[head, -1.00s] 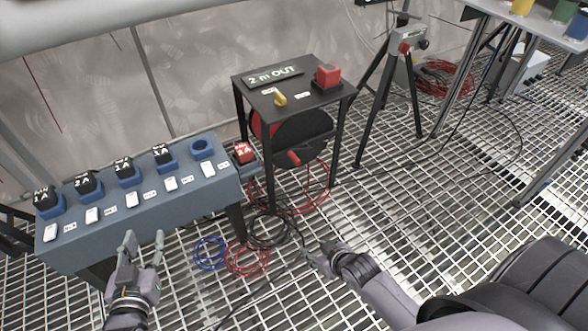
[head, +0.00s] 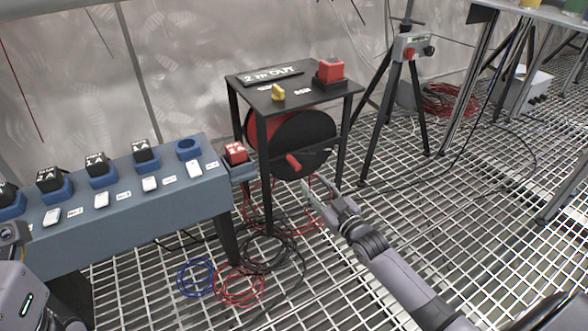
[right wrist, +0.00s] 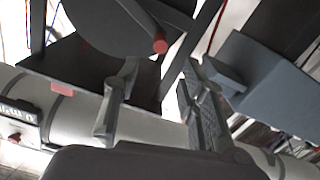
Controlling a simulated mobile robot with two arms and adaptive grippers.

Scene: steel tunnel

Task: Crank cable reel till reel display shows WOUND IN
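The cable reel (head: 312,135) is a dark drum with red cable inside a black stand. Its red crank handle (head: 293,161) sticks out from the lower front; its red end also shows in the right wrist view (right wrist: 160,46). The reel display (head: 272,77) on the stand's top reads "2 m OUT". My right gripper (head: 322,191) is below and right of the handle, apart from it. In the right wrist view its two fingers (right wrist: 157,78) are spread with nothing between them. My left arm shows at the left edge; its fingers are not clearly visible.
A yellow knob (head: 278,92) and a red block (head: 331,70) are on the stand's top. A blue-grey bench (head: 130,208) with several black blocks stands at left. Coiled cables (head: 240,280) lie on the grating. A tripod box (head: 412,47) stands at right.

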